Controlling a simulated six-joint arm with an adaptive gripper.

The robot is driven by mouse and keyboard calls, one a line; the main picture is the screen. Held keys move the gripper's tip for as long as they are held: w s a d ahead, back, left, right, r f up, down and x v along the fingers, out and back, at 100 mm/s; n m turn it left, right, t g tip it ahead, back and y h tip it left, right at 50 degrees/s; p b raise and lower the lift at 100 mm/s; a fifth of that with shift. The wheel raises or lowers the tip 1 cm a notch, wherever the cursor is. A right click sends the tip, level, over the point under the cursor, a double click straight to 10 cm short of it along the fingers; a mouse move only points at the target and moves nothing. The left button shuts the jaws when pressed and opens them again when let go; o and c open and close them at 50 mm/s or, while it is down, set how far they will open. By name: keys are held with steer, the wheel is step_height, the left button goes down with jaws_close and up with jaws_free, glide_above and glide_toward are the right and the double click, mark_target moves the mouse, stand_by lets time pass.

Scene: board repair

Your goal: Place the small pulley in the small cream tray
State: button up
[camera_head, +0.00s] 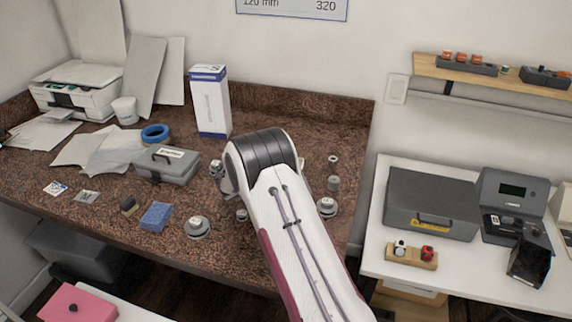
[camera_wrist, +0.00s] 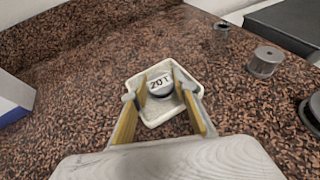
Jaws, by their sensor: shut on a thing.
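The small pulley (camera_wrist: 160,83), a pale disc marked "20T" with a dark lower edge, is between the yellow-padded fingers of my gripper (camera_wrist: 161,92) in the wrist view. My gripper is shut on it. The small cream tray (camera_wrist: 153,123), square with rounded corners, lies directly below and around the pulley in that view. I cannot tell whether the pulley touches the tray's floor. In the head view my arm hides the tray and the held pulley.
A grey cylinder (camera_wrist: 265,62) and a smaller metal part (camera_wrist: 221,31) stand right of the tray. A white and blue box (camera_head: 210,105) stands at the back. A grey toolbox (camera_head: 167,165), blue sponge (camera_head: 156,217) and stepped metal pulley (camera_head: 197,228) are on the speckled bench.

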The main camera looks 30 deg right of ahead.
steer(key=shift+f, duration=0.1)
steer(key=o, duration=0.7)
steer(key=shift+o, duration=0.2)
steer(key=shift+s+a+r, duration=0.15)
steer(key=shift+a+r, duration=0.2)
steer(key=shift+a, duration=0.15)
steer(key=v, duration=1.1)
steer(key=shift+d+r, duration=0.1)
